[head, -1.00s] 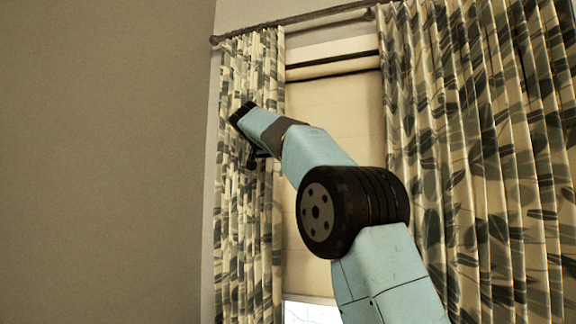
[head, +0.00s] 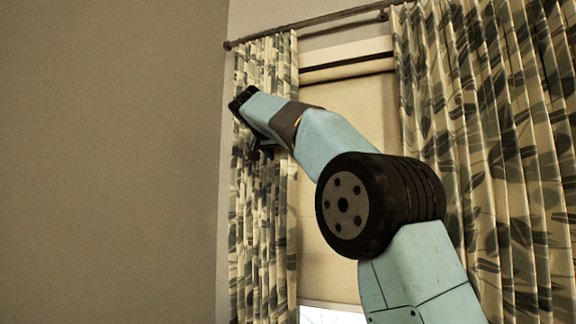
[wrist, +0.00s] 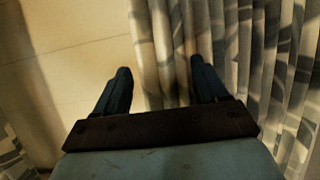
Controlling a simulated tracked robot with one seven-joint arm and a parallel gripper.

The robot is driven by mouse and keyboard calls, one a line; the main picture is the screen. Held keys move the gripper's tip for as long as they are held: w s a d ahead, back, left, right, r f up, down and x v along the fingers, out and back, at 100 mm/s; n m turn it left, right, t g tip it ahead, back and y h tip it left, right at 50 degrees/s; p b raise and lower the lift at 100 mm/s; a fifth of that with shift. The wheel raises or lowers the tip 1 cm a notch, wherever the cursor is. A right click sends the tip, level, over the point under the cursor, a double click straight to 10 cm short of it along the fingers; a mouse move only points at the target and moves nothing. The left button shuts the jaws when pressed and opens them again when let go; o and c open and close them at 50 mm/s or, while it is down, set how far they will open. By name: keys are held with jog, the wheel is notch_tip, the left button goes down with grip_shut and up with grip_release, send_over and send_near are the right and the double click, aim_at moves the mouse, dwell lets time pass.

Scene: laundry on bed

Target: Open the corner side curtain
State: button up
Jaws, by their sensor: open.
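The corner side curtain, a narrow patterned curtain (head: 262,210), hangs in folds at the left end of the rod, beside the bare wall corner. My gripper (head: 260,150) is at its upper part, and my wrist hides some of the cloth. In the wrist view my gripper (wrist: 160,72) is open. The curtain's (wrist: 275,60) inner edge shows between the two dark fingers. One finger is over the cream blind side and the other is over the folds. I cannot tell whether the fingers touch the cloth.
A cream blind (head: 345,200) covers the window, with bright glass (head: 330,315) below it. A wider patterned curtain (head: 490,160) hangs to the right, partly behind my arm. The curtain rod (head: 310,22) runs above. A bare wall (head: 110,160) fills the left.

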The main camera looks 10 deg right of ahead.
jog(key=v, duration=0.6)
jog(key=shift+s+a, duration=0.2)
jog(key=shift+r, duration=0.1)
jog(key=s+d+f+n+g+y, duration=0.3)
jog(key=s+d+f+n+g, duration=0.1)
jog(key=s+d+f, duration=1.15)
jog(key=s+d+f+y, duration=0.1)
jog(key=s+f, duration=0.6)
jog(key=f, duration=0.3)
jog(key=s+d+f+n+g+y, duration=0.1)
jog(key=s+f, duration=0.7)
jog(key=f, duration=0.3)
jog(key=s+d+f+g+y, duration=0.1)
jog(key=s+d+f, duration=0.1)
jog(key=s+f, duration=0.6)
notch_tip(320, 180, down, 3)
jog(key=shift+r+n, duration=0.1)
jog(key=shift+n, duration=0.3)
